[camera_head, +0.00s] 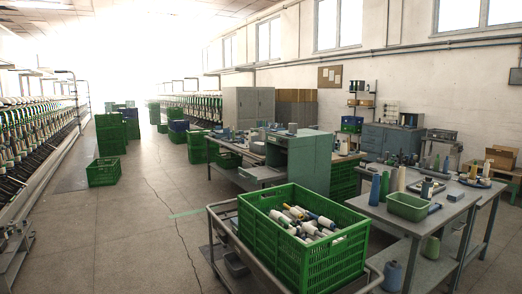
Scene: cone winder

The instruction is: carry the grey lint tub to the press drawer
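Neither of my grippers is in view. A dark grey tub (236,265) sits low, on the lower level of the metal trolley (221,224), partly hidden by the trolley's frame; I cannot tell for sure that it is the lint tub. A green tub (408,207) stands on the grey bench at the right. A grey-green metal cabinet (309,164) stands in the middle, behind the trolley. A drawer-like part (262,174) juts out from its left side; I cannot tell whether it is the press drawer or what it holds.
A big green crate (305,240) full of yarn cones rides on the trolley in front. The grey bench (455,207) at right carries bottles and cones. Green crates (104,172) stand along the aisle. The concrete floor (130,235) at left is open, beside the winding machine (30,140).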

